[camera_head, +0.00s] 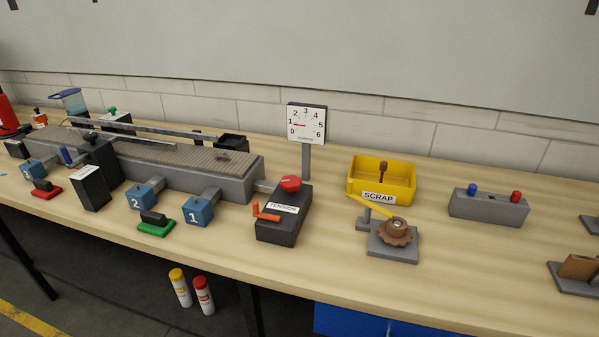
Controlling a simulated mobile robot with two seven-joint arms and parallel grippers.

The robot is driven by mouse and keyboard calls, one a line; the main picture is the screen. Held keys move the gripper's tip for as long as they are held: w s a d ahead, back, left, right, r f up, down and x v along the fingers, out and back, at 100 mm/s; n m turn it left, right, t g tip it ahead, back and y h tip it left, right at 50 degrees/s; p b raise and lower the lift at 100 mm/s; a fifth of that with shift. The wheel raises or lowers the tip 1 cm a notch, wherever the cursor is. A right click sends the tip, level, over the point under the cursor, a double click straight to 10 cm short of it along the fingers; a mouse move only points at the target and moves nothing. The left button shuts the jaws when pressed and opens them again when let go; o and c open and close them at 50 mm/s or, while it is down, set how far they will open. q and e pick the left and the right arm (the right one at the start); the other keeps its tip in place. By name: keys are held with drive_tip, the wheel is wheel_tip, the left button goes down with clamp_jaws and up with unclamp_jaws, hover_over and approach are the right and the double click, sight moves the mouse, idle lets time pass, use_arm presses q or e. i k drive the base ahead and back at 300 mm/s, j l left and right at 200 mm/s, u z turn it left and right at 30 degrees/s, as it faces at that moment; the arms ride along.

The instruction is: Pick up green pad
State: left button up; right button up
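A green pad (156,229) with a dark block-shaped handle on top lies on the wooden table near its front edge, left of centre. It sits just in front of the blue blocks marked 2 (141,198) and 1 (197,211). A similar red pad (46,190) with a dark handle lies further left on the table. Neither of my grippers is in view.
A conveyor (190,165) runs behind the pads. A dark upright box (90,188) stands left of the green pad, and a black tension box (284,218) with an orange lever stands to its right. A yellow scrap bin (381,180) and grey fixtures stand further right.

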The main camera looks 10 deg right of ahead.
sight(156, 223)
drive_tip(key=z, duration=2.5)
drive_tip(key=u, duration=2.6)
drive_tip(key=i+j+z, duration=0.1)
drive_tip(key=j+z, duration=0.15)
drive_tip(key=j, duration=0.25)
drive_tip(key=i+j+z, duration=0.1)
drive_tip(key=j+z, duration=0.15)
drive_tip(key=j, duration=0.3)
